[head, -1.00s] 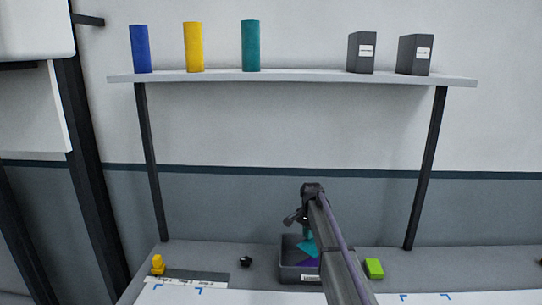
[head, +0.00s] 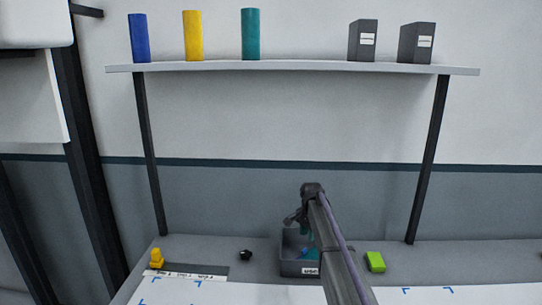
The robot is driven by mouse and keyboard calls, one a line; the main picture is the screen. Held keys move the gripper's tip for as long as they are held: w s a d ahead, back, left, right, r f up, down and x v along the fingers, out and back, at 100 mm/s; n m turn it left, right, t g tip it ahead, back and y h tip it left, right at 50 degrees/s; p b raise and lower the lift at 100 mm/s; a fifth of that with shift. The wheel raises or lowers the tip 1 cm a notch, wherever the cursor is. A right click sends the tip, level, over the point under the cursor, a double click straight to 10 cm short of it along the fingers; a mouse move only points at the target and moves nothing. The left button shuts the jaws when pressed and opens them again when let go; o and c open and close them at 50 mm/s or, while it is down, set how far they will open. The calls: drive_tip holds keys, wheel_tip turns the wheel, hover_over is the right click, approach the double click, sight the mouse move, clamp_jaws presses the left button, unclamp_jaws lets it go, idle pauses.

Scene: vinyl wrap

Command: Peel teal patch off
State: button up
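A teal piece (head: 315,252), probably the patch, shows as a small scrap inside the dark grey bin (head: 302,268), beside a bit of blue. My arm covers part of the bin, so the piece's full shape is hidden. My gripper (head: 302,226) is over the bin, pointing down, and its fingers are dark and partly behind my arm. I cannot tell whether they are open or shut, or whether they touch the teal piece.
A green block (head: 375,262) lies right of the bin. A small black item (head: 246,255) and a yellow tool (head: 157,259) are to the left, by a labelled strip (head: 186,271). Blue, yellow and teal (head: 250,35) rolls and two dark boxes stand on the shelf (head: 290,68).

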wheel_tip(320, 180, up, 11)
drive_tip(key=p, duration=1)
drive_tip(key=shift+p, duration=0.4)
drive_tip(key=shift+f, duration=0.1)
drive_tip(key=s+d+f+n+b, duration=0.1)
drive_tip(key=s+n, duration=0.3)
drive_tip(key=s, duration=1.7)
drive_tip(key=s+d+f+n+b, duration=0.2)
drive_tip(key=s+f+n+b, duration=0.2)
drive_tip(key=s, duration=1.7)
drive_tip(key=shift+n, duration=0.8)
drive_tip(key=shift+s, duration=0.1)
